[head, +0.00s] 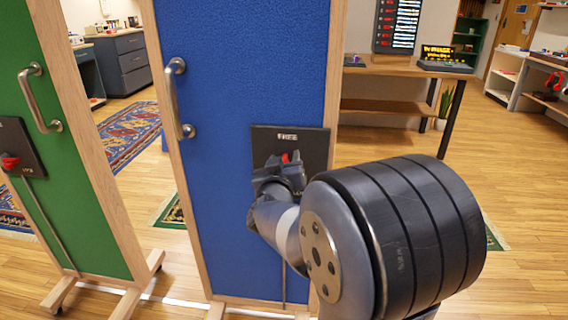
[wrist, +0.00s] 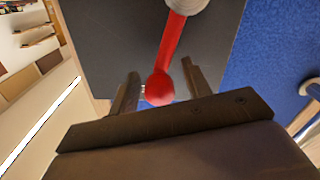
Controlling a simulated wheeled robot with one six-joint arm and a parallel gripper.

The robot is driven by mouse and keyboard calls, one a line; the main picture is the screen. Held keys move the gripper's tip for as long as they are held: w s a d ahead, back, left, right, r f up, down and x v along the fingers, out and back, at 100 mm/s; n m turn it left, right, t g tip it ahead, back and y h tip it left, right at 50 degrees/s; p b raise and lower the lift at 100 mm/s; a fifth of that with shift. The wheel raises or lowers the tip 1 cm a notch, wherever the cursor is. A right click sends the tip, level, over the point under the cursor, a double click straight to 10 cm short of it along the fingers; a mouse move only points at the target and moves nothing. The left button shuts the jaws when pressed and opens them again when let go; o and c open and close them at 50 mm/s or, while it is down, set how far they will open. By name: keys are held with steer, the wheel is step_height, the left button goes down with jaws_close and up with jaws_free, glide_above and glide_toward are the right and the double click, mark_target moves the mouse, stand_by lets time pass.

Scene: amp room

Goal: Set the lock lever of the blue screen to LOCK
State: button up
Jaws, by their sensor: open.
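The blue screen (head: 225,90) stands upright in a wooden frame in front of me. Its dark lock plate (head: 262,142) is on the right part of the panel, with FREE lettered at the top; the lower lettering is mostly hidden by my arm. The red lock lever (wrist: 172,45) runs from a grey pivot to a round red knob (wrist: 160,88) in the wrist view. In the head view only a bit of red (head: 285,157) shows above my gripper (head: 280,172). My gripper (wrist: 158,88) is open, with one finger on each side of the knob; contact cannot be told.
A green screen (head: 80,130) with its own red lever (head: 9,162) stands at the left. Metal handles (head: 178,100) stick out from both screens. A wooden table (head: 400,68) stands behind at the right. Wooden floor (head: 510,180) is open at the right.

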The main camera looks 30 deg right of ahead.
steer(key=shift+w+d, duration=0.15)
steer(key=shift+w, duration=0.1)
steer(key=shift+c, duration=0.5)
jaws_close()
